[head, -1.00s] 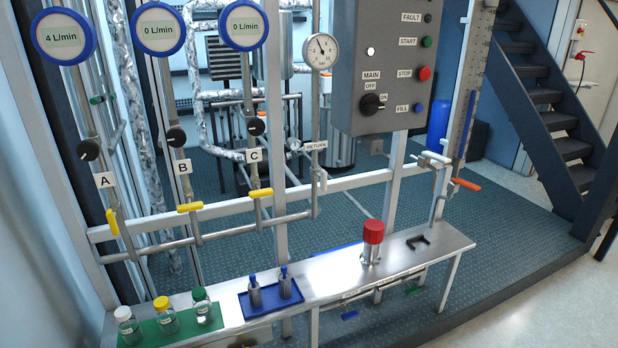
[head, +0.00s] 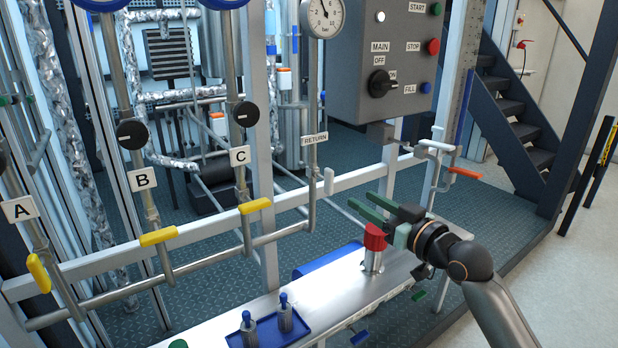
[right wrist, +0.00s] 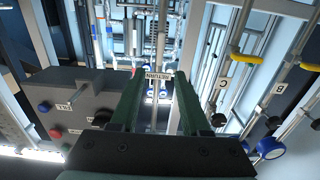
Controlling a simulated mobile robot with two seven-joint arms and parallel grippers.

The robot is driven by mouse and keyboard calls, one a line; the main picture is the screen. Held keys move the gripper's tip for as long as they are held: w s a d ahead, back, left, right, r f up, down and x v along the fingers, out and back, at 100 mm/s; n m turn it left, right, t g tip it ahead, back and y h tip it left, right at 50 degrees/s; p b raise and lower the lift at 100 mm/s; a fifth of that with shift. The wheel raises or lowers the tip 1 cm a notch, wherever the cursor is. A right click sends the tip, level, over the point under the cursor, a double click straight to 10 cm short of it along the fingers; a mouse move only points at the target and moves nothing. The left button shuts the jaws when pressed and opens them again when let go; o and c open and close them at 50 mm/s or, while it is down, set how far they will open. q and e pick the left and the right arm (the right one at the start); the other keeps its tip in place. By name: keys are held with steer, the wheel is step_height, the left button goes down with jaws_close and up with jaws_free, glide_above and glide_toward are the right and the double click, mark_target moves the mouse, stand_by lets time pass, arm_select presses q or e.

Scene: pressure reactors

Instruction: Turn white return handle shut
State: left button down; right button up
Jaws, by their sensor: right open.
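The white return handle (head: 329,181) hangs upright beside the lower end of the vertical return pipe (head: 312,150), under the RETURN label (head: 314,138). My right gripper (head: 357,200) is open and empty. Its green fingers point left toward the handle, and its tips appear a little right of and below it, apart from it. In the right wrist view the RETURN label (right wrist: 159,76) shows between the open fingers, upside down; I cannot make out the handle there. My left gripper is not in view.
A red-capped fitting (head: 375,238) stands on the steel bench, close under my right gripper. The grey control box (head: 385,60) is above. A yellow handle (head: 255,206) sits on line C to the left. An orange-tipped handle (head: 465,172) is at the right.

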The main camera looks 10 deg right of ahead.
mark_target(333, 177)
steer(key=x, duration=0.8)
steer(key=r+x, duration=0.1)
steer(key=x, duration=0.3)
steer(key=shift+w+a, duration=0.15)
steer(key=shift+w, duration=0.2)
steer(key=shift+c, duration=0.3)
jaws_close()
